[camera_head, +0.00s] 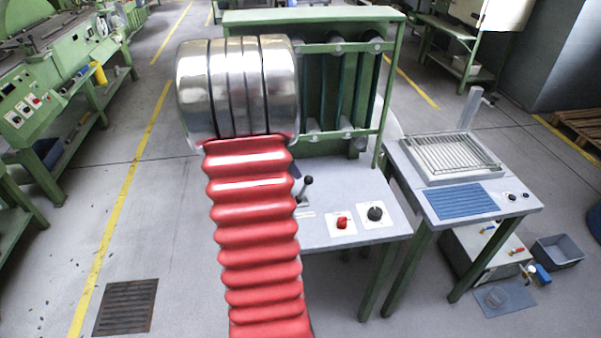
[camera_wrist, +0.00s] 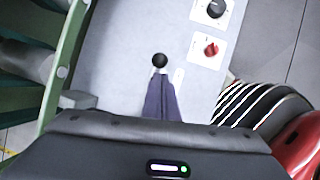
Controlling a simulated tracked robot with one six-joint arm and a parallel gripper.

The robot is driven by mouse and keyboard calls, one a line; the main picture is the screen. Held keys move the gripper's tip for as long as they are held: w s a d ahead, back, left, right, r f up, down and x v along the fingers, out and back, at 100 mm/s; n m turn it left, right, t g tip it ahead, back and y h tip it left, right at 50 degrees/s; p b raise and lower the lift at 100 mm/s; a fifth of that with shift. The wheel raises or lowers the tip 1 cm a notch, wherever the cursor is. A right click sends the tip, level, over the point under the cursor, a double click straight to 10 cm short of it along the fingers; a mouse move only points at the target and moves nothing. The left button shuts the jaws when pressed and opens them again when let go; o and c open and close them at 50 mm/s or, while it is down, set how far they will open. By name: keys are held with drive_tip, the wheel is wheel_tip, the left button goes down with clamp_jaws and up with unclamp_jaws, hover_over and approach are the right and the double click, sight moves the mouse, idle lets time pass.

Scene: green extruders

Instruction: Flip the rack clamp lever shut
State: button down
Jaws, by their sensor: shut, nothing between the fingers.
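The lever (camera_head: 304,187) is a short stalk with a black ball knob, standing on the grey tabletop in front of the green rack (camera_head: 315,17). Its knob (camera_wrist: 159,60) is also near the middle of the wrist view. My gripper (camera_wrist: 161,77) shows there as narrow dark fingers, shut and empty. Their tips overlap the lever just below the knob in the picture; I cannot tell whether they touch. In the head view my arm hides most of the gripper and the lever's left surroundings.
A red knob (camera_head: 342,223) and a black knob (camera_head: 375,213) sit on white plates at the tabletop's front right. The rack's green post (camera_wrist: 66,70) is left in the wrist view. A second table (camera_head: 517,203) with a wire grid stands to the right.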

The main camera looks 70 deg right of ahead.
drive_tip(key=s+v, duration=0.1)
drive_tip(key=v, duration=0.9)
drive_tip(key=shift+s+d+r, duration=0.2)
drive_tip(key=shift+d+r, duration=0.1)
drive_tip(key=shift+r, duration=0.25)
drive_tip(key=w+a+m+t, duration=0.2)
drive_tip(key=w+a+m, duration=0.2)
drive_tip(key=a, duration=0.5)
drive_tip(key=w+a+m+t+y, duration=0.1)
drive_tip(key=w+a+m, duration=0.25)
drive_tip(key=a, duration=0.55)
drive_tip(key=w+a+m+t, duration=0.2)
drive_tip(key=w+a+m, duration=0.15)
drive_tip(key=a, duration=0.45)
drive_tip(key=a+r+n+t+y, duration=0.1)
drive_tip(key=a+r+n+t, duration=0.1)
drive_tip(key=a, duration=1)
drive_tip(key=a+r+n+t+y, duration=0.1)
drive_tip(key=a+r+t, duration=0.1)
drive_tip(key=a, duration=1.1)
drive_tip(key=shift+s+n+y, duration=0.25)
drive_tip(key=shift+n+y, duration=0.05)
drive_tip(key=shift+n, duration=0.1)
